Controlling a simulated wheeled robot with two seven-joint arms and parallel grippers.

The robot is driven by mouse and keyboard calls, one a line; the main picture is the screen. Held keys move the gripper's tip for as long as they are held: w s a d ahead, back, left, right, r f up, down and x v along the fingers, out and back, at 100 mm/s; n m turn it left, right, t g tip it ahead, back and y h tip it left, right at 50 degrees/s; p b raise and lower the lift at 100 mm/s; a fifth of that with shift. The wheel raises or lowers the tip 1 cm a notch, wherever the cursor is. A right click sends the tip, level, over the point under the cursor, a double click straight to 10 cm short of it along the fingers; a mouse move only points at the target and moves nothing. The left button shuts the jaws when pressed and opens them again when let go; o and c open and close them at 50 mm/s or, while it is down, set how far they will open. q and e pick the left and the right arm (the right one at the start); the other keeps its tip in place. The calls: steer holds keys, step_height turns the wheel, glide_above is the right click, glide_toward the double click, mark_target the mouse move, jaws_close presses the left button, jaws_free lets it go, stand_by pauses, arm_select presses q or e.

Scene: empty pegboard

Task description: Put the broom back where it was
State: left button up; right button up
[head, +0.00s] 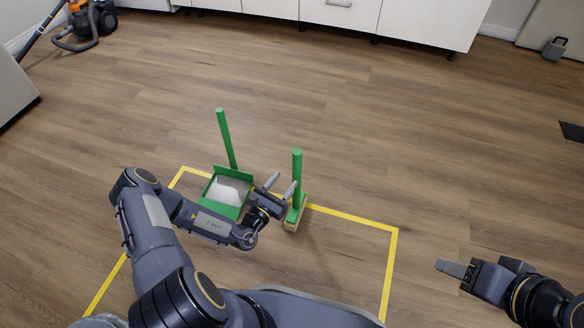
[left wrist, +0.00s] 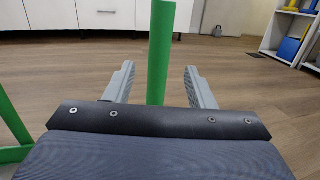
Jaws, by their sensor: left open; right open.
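The broom (head: 297,170) stands upright on the floor, with a green handle and a green and tan head. The green dustpan (head: 222,208) with a tall handle stands to its left, with pale material in its pan. My left gripper (head: 282,186) is open beside the broom handle. In the left wrist view, the broom handle (left wrist: 161,50) shows between the two open fingers, with a gap on each side. Its lower part is hidden by the gripper body. My right gripper (head: 455,268) is open and empty at the lower right, away from both tools.
A yellow line (head: 350,217) marks a rectangle on the wood floor around my base; the broom and dustpan stand near its far edge. White cabinets (head: 400,20) line the back. A vacuum cleaner (head: 92,22) is at the upper left. The floor between is clear.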

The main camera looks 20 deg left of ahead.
arm_select(q)
steer(key=s+d+r+m+g+h, duration=0.2)
steer(key=s+r+m+g+h, duration=0.25)
steer(key=r+m, duration=0.3)
steer(key=s+d+r+m+g+h, duration=0.25)
steer(key=r+m+g, duration=0.25)
steer(key=r+m, duration=0.3)
steer(key=s+d+r+m+g+h, duration=0.2)
steer(key=s+r+m+g+h, duration=0.25)
steer(key=r+m, duration=0.35)
steer(key=s+a+r+m+y, duration=0.4)
steer(key=s+y, duration=0.2)
steer(key=s, duration=0.2)
steer(key=s+a+r+m+t+y, duration=0.1)
steer(key=s+a+r+m+y, duration=0.2)
steer(key=s+y, duration=0.4)
steer(key=shift+s+a+r+m+t+p, duration=0.3)
steer(key=shift+s+a+r+m, duration=0.1)
steer(key=shift+s+r, duration=0.15)
